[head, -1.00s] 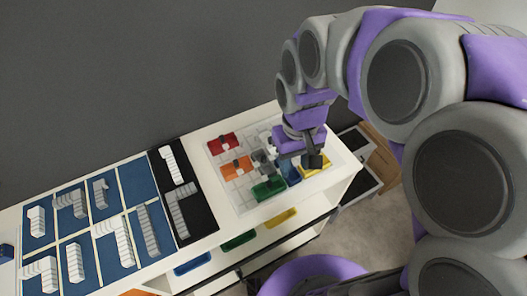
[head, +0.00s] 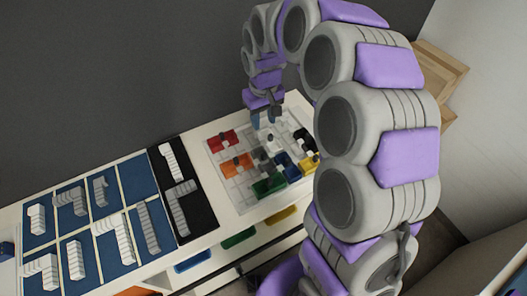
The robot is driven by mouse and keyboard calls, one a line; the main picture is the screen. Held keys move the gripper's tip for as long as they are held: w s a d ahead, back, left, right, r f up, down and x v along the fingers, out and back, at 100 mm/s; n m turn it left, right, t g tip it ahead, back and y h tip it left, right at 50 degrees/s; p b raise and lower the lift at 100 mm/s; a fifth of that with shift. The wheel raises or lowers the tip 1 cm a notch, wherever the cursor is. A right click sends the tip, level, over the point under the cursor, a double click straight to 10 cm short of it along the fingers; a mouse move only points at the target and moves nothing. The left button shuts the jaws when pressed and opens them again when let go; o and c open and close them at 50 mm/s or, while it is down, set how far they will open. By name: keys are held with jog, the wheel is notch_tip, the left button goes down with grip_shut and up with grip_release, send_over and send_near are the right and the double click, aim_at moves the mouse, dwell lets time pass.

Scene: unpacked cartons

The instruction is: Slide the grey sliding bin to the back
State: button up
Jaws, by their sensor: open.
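The grey sliding bin (head: 264,158) sits near the middle of the white gridded tray (head: 227,187), among the other coloured bins. It is small in the head view, and its exact edges are hard to make out. My gripper (head: 267,120) is open and points down over the back part of the tray. It is behind the grey bin and close to a white bin (head: 269,141). I cannot tell whether it touches anything.
A red bin (head: 221,141) and an orange bin (head: 236,166) stand left, a green bin (head: 269,186) in front. Blue (head: 288,167), yellow (head: 311,160) and black (head: 304,142) bins stand right. The tray's front left is bare.

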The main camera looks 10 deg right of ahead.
aim_at(264, 154)
notch_tip(264, 154, down, 17)
jog(key=shift+r+b, duration=0.15)
jog(key=shift+b, duration=1.05)
grip_shut()
